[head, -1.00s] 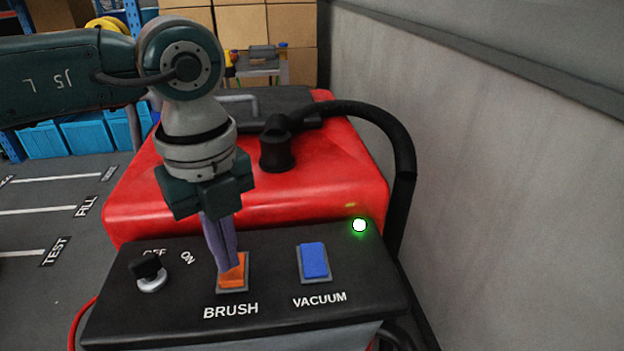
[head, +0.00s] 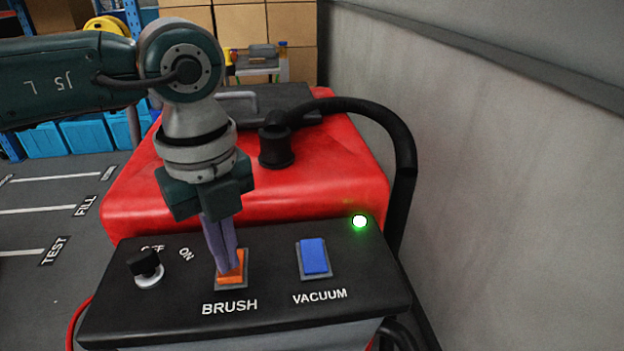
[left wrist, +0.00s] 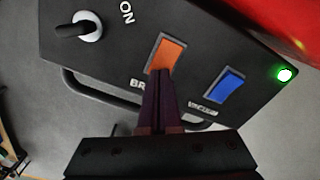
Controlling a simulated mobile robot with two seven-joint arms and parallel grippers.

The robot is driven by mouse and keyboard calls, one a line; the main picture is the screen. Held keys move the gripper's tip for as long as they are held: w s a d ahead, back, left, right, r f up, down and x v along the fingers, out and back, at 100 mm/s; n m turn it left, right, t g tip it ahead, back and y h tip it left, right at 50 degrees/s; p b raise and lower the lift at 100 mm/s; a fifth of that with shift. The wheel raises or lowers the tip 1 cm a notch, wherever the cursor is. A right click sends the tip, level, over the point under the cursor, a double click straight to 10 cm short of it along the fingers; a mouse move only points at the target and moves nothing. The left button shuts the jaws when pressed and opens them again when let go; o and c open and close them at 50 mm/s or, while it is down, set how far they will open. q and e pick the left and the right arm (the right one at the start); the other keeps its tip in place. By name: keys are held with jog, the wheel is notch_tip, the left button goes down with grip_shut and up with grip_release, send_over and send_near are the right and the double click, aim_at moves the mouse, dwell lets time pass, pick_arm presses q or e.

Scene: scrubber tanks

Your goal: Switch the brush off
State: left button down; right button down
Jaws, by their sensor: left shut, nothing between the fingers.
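The orange BRUSH rocker switch (head: 231,275) sits in a grey frame on the black control panel (head: 180,325) of the red scrubber. It also shows in the left wrist view (left wrist: 166,54). My left gripper (head: 229,266) is shut and empty, pointing down with its fingertips at the orange switch. The fingers cover the upper part of the switch in the head view, and I cannot tell for certain whether they touch it. In the left wrist view the fingertips (left wrist: 162,72) overlap the switch's lower edge. My right gripper is not in view.
The blue VACUUM switch (head: 314,257) is to the right of the orange one. A glowing green lamp (head: 360,221) sits at the panel's right corner. A black key knob (head: 146,266) with OFF and ON marks is at the left. A black hose (head: 398,140) and a wall (head: 500,160) stand right.

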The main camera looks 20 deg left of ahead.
pick_arm(q)
jog(key=shift+f+b, duration=0.35)
jog(key=shift+f, duration=0.15)
notch_tip(320, 180, up, 7)
jog(key=p, duration=0.6)
jog(key=shift+r+p, duration=0.15)
jog(key=shift+p, duration=0.15)
